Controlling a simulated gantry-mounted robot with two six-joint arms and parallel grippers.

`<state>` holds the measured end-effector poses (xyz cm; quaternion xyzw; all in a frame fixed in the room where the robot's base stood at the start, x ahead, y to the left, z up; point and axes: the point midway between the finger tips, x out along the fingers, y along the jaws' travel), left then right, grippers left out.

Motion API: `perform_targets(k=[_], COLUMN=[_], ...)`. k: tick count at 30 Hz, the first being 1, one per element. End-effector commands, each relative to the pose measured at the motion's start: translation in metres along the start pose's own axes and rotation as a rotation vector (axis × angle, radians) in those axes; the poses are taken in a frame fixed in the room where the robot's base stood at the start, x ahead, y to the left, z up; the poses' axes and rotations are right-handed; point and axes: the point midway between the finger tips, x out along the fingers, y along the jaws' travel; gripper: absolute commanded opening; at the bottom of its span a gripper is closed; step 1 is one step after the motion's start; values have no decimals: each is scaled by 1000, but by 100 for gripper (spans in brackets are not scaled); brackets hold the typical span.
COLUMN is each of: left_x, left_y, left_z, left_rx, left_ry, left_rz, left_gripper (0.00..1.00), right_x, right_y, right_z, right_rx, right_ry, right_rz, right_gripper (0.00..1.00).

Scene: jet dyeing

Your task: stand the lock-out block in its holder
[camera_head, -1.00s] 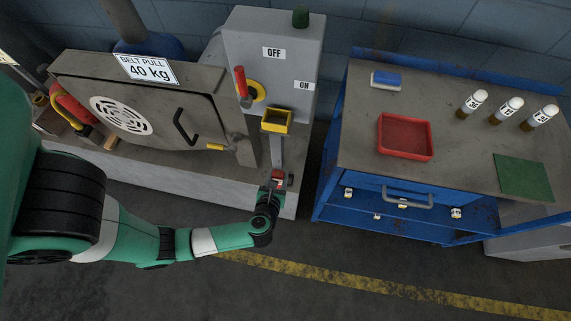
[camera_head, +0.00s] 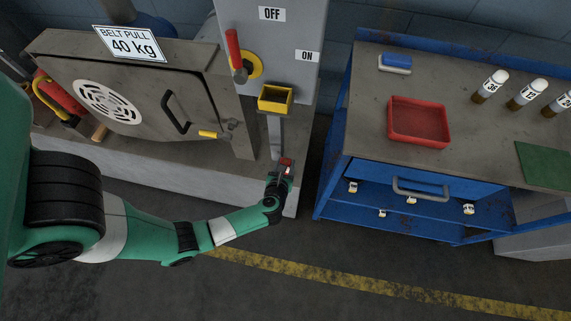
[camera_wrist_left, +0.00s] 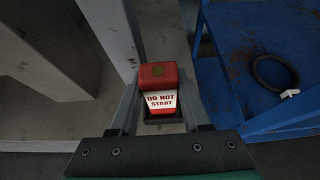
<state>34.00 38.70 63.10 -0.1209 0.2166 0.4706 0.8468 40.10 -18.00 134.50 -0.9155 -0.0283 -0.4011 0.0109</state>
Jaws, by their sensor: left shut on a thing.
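The lock-out block (camera_wrist_left: 158,85) is red with a white "DO NOT START" label. My left gripper (camera_head: 285,168) is shut on it; in the left wrist view the block sits between the two fingers (camera_wrist_left: 160,115). In the head view the block (camera_head: 287,165) is small and partly hidden by the gripper. The likely holder is a yellow-rimmed open box (camera_head: 276,98) on a grey post, in front of the switch cabinet. The block is in front of and below this box, apart from it. My right gripper is not in view.
A grey cabinet (camera_head: 292,50) with OFF and ON labels and a red lever (camera_head: 233,50) stands behind the box. The machine door (camera_head: 135,105) is at left. A blue workbench (camera_head: 335,150) with a red tray (camera_head: 419,140) is at right. Open floor lies in front.

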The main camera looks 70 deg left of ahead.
Motion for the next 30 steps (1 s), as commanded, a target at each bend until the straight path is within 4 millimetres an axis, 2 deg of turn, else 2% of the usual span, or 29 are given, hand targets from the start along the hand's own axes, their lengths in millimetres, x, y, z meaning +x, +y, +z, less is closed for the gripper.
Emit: perform_targets(k=[4, 5, 9, 20, 23, 30], left_x=[2, 2, 1, -2, -18, -77], left_y=[0, 0, 0, 0, -1, -2], left_z=[-4, -3, -3, 3, 3, 5], left_rx=[0, -1, 0, 0, 3, 6], left_ry=[0, 0, 0, 0, 1, 0], left_rz=[0, 0, 0, 0, -4, -8], left_gripper=[0, 52, 77, 77, 77, 77], right_x=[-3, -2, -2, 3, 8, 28], right_y=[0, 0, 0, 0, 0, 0], right_z=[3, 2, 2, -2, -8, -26], right_rx=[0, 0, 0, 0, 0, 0], right_ry=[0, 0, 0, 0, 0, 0], right_rz=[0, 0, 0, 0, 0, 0], right_gripper=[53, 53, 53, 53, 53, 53])
